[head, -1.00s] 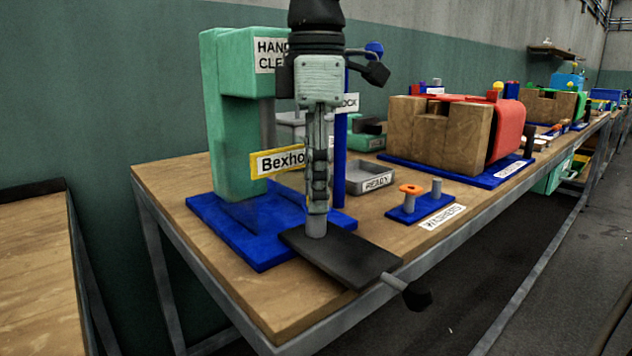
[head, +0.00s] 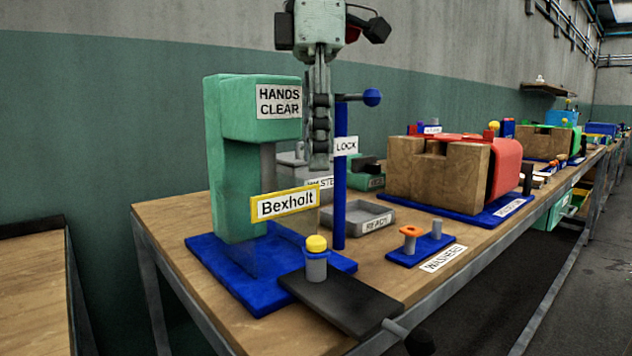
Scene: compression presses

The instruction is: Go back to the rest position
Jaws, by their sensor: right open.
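My right gripper (head: 319,160) hangs fingers down in the head view, open and empty. The green press (head: 232,160) with the "HANDS CLEAR" sign stands on a blue base (head: 250,290). A yellow-framed "Bexholt" plate (head: 285,204) is on its front. My left gripper is out of view.
A blue post (head: 340,200) marked "LOCK" has a ball-ended handle (head: 372,97) close to my fingers. A grey "READY" tray (head: 370,206), a washer stand (head: 420,246) and a wooden block fixture (head: 440,180) stand to the right. The air in front of the bench is free.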

